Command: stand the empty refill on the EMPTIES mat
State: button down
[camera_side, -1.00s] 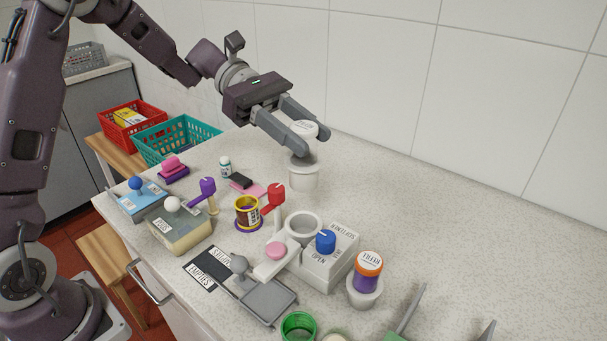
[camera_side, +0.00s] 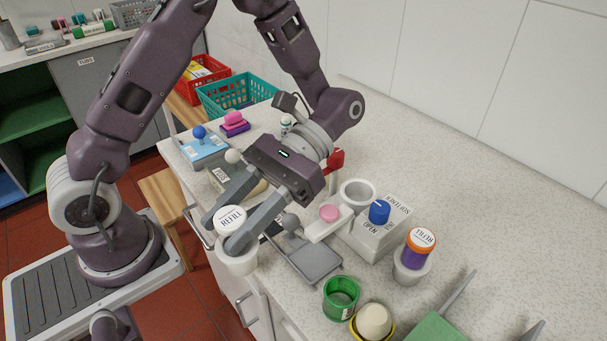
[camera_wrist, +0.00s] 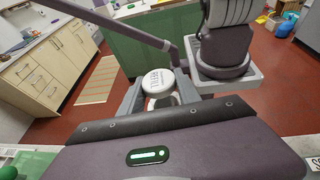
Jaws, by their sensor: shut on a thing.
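My gripper (camera_side: 228,232) is shut on the white refill (camera_side: 231,219), whose round top reads REFILL. A white cup-shaped part (camera_side: 237,262) shows below the fingers; whether it is one piece with the refill I cannot tell. The refill looks upright, at the counter's front edge in the side view, seemingly held above it. In the wrist view the refill (camera_wrist: 158,82) sits between the fingers (camera_wrist: 158,95). The EMPTIES mat is mostly hidden behind my gripper; only a dark sliver (camera_side: 274,229) shows. Whether the refill is over the mat I cannot tell.
A grey tray (camera_side: 313,262) with a grey knob (camera_side: 291,222) lies right of my gripper. Beyond are a white block with a blue knob (camera_side: 379,211), a white ring (camera_side: 358,194), and an orange-topped refill (camera_side: 420,243) in a cup. A green cup (camera_side: 341,297) stands in front.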

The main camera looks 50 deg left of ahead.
jog(key=s+a+f+m+t+y, duration=0.2)
jog(key=a+m+t+y, duration=0.3)
jog(key=a+m+y, duration=0.6)
jog(key=w+m+t+y, duration=0.3)
jog(key=w+m+t, duration=0.9)
jog(key=m+t, duration=0.3)
jog(key=shift+n+t, duration=0.4)
jog(key=shift+t, duration=0.1)
jog(key=shift+w+d+f, duration=0.1)
jog(key=shift+f, duration=1.25)
jog(key=shift+w+f, duration=0.1)
jog(key=shift+f, duration=1.2)
jog(key=c, duration=0.8)
grip_release()
jog(key=shift+o, duration=0.2)
